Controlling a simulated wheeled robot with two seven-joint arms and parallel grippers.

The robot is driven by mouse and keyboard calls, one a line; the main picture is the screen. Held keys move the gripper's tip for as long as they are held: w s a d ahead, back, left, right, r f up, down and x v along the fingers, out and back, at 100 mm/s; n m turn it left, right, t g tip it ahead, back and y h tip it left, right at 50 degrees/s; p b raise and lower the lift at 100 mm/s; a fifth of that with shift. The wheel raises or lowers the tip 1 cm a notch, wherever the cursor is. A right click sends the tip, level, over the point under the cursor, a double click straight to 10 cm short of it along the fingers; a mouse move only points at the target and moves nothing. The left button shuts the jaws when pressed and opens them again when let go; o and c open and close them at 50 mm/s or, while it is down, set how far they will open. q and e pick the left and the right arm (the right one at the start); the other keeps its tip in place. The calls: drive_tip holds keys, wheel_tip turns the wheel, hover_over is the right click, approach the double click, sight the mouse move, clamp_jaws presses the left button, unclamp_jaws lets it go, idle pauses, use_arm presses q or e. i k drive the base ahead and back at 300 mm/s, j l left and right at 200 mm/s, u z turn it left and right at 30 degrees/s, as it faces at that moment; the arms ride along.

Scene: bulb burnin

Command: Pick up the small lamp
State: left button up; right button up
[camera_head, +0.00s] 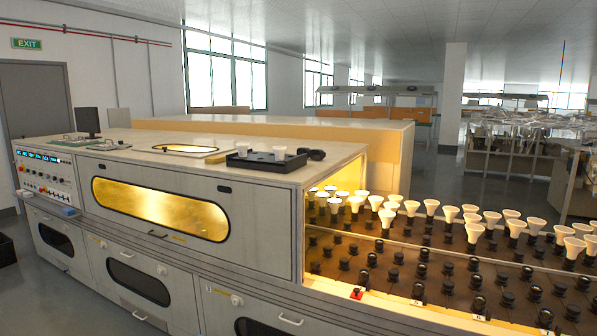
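Several small white cone-shaped lamps stand upright in black sockets on the open burn-in rack (440,262) at the right. One lamp (387,217) stands near the rack's left part, and another lamp (575,247) is at the right edge. Two more white pieces that look like lamps, a left one (242,149) and a right one (279,153), are on the black tray (256,163) on top of the cabinet. I cannot tell which lamp the task means. Neither of my grippers is in view.
The long grey cabinet (250,240) has a yellow-lit oval window (160,208) and a control panel (46,175) at its left. A dark object (312,154) lies beside the tray. Many front sockets are empty. A red button (356,293) is on the rack's front edge.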

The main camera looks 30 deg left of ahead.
sight(279, 151)
drive_tip(key=j, duration=0.7)
drive_tip(key=k+j+z, duration=0.1)
drive_tip(key=j, duration=0.6)
drive_tip(key=k+j, duration=0.1)
drive_tip(key=j, duration=0.65)
drive_tip(key=k+j+z, duration=0.1)
drive_tip(key=j, duration=1.15)
drive_tip(key=k+j+z, duration=0.1)
drive_tip(key=j, duration=1)
drive_tip(key=k+j+z, duration=0.1)
drive_tip(key=j, duration=0.45)
drive_tip(key=k+j, duration=0.1)
drive_tip(key=j, duration=0.45)
